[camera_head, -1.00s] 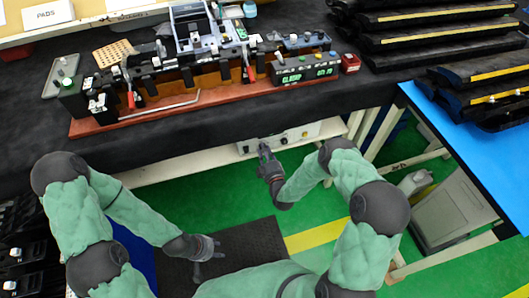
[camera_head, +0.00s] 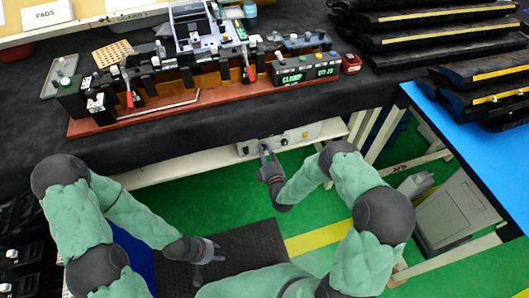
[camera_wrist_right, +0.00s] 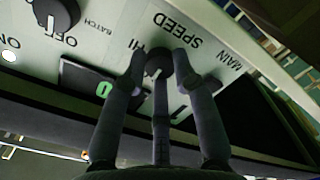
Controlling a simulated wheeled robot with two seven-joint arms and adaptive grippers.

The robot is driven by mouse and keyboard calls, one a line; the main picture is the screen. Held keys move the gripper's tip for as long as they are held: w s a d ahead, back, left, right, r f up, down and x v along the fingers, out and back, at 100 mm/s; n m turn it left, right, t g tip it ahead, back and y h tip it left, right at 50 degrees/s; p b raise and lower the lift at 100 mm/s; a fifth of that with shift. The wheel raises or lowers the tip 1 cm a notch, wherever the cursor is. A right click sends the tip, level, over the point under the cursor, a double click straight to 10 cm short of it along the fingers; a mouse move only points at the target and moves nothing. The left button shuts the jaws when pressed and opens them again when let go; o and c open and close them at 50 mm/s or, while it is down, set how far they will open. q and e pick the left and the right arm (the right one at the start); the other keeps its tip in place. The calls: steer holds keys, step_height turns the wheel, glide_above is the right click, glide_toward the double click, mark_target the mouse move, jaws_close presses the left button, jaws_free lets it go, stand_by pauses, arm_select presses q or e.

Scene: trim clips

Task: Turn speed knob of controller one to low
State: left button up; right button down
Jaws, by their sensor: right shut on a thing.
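The controller panel (camera_head: 294,138) is a pale box under the front edge of the table. In the right wrist view its face (camera_wrist_right: 110,33) shows the printed words SPEED, HI, MAIN and BATCH. The dark round speed knob (camera_wrist_right: 158,64) sits below SPEED, beside HI. My right gripper (camera_wrist_right: 160,58) has its fingertips on either side of this knob, shut on it. In the head view my right gripper (camera_head: 265,150) is at the left part of the panel and hides the knob. My left gripper (camera_head: 210,249) is open and empty, low over the dark mat.
A second dark knob (camera_wrist_right: 56,12) marked OFF and ON is on the same panel. A green-lit display (camera_wrist_right: 103,88) shows below it. The table (camera_head: 200,125) overhangs the panel and carries a clip fixture (camera_head: 180,90). A grey bin (camera_head: 450,213) stands at right.

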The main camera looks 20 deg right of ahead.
steer(key=shift+w+a+r, duration=0.1)
steer(key=shift+a+r, duration=0.05)
steer(key=c, duration=1)
jaws_free()
steer(key=s, duration=1.2)
steer(key=shift+d, duration=0.25)
